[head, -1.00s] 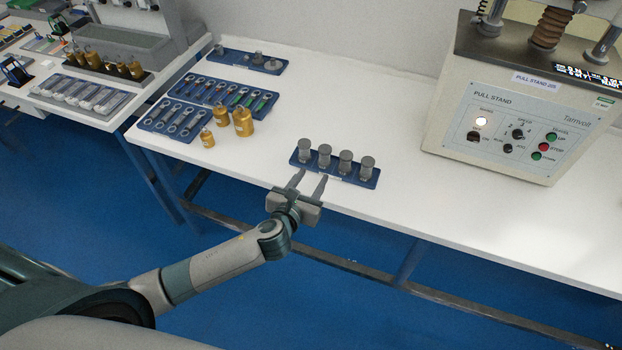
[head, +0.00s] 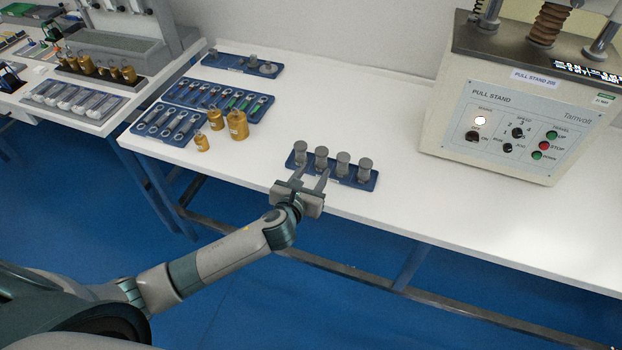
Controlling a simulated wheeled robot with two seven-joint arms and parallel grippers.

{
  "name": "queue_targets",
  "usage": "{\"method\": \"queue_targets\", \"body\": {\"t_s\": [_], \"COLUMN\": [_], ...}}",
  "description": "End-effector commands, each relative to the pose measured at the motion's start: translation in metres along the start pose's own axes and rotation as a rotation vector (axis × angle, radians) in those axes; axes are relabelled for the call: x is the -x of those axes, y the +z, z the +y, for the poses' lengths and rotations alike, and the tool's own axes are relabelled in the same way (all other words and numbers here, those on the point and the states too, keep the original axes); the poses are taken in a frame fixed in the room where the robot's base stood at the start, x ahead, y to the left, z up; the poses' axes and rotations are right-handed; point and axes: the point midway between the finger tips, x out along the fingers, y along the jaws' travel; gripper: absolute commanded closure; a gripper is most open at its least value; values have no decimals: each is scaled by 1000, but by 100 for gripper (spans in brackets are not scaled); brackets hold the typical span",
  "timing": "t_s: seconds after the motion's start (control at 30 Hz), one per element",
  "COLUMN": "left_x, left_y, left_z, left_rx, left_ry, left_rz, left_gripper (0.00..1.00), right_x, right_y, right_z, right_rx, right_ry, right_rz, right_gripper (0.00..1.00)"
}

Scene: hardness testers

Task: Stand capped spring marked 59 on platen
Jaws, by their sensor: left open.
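Several grey capped cylinders stand upright in a blue tray (head: 366,184) near the table's front edge. The leftmost cylinder (head: 300,153) and the second one (head: 321,158) stand just beyond my left gripper (head: 310,178). The third (head: 342,164) and the rightmost (head: 364,170) stand further right. I cannot read any marking, so I cannot tell which is 59. My left gripper is open and empty, with its fingertips close to the two left cylinders. The platen is not clearly visible; the pull stand (head: 520,120) shows only its lower part. My right gripper is out of view.
Brass weights (head: 237,124) and blue trays of metal parts (head: 165,122) lie on the table's left side. Another tray (head: 242,66) is at the back. White table (head: 400,130) is clear between the cylinder tray and the stand.

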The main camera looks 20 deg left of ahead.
Motion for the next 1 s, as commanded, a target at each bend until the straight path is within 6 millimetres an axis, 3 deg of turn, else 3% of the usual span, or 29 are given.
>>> {"method": "queue_targets", "body": {"t_s": [0.27,0.73,1.0], "left_x": [-17,-44,-58], "left_y": [-1,0,0], "left_z": [0,0,0], "left_rx": [0,-1,0], "left_ry": [0,0,1], "left_rz": [-1,-1,-1], "left_gripper": [58,58,58], "right_x": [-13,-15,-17], "right_y": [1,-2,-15], "right_z": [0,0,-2], "right_rx": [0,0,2], "right_ry": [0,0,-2], "right_rz": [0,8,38], "right_gripper": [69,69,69]}}
